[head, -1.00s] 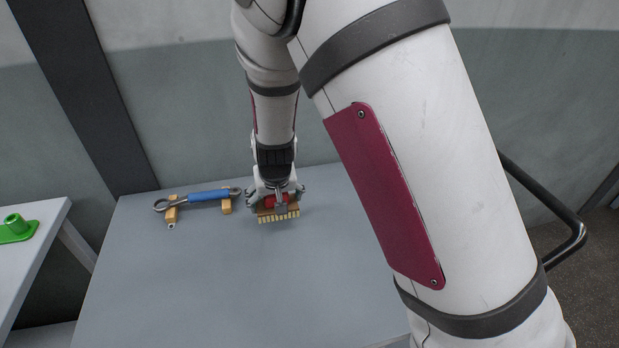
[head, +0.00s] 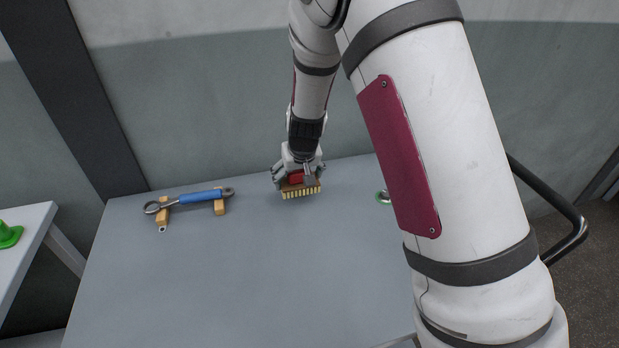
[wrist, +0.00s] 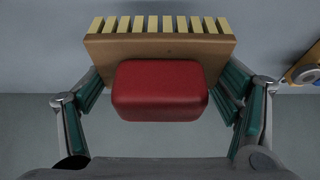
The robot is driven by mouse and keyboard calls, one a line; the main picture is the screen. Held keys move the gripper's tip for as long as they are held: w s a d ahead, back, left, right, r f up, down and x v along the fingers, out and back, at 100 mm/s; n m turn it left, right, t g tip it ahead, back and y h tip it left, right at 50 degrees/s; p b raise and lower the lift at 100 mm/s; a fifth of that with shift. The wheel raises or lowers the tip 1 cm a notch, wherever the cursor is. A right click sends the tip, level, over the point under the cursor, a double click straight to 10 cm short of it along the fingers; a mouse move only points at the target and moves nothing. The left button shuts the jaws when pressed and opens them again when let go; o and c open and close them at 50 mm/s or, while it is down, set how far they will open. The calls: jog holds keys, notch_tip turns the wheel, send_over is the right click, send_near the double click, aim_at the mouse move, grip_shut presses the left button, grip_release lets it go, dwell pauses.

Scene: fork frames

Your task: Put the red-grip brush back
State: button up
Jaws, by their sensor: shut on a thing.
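The red-grip brush (head: 301,191) has a brown block, a red grip and a row of pale yellow bristle tufts. My gripper (head: 298,178) is shut on it near the back of the grey table. In the wrist view the brush (wrist: 160,48) fills the upper middle, its red grip between the green-padded fingers of my gripper (wrist: 160,95). The tufts point to the top of that picture. I cannot tell from the head view whether the tufts touch the table or hang just above it.
A blue-handled wrench (head: 199,197) rests on two wooden blocks at the table's back left. A green object (head: 8,235) sits on a white side table (head: 22,250). The table's (head: 240,280) middle is clear.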

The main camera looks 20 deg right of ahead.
jog(key=w+d, duration=0.2)
jog(key=shift+d+f, duration=0.15)
jog(key=shift+d, duration=0.15)
jog(key=shift+w+d+f, duration=0.15)
jog(key=shift+w+d, duration=0.55)
jog(key=shift+d, duration=0.3)
jog(key=shift+a+f, duration=0.2)
jog(key=shift+f, duration=1.3)
jog(key=shift+f, duration=0.15)
jog(key=o, duration=1.5)
jog(key=shift+o, duration=0.2)
jog(key=shift+s, duration=0.1)
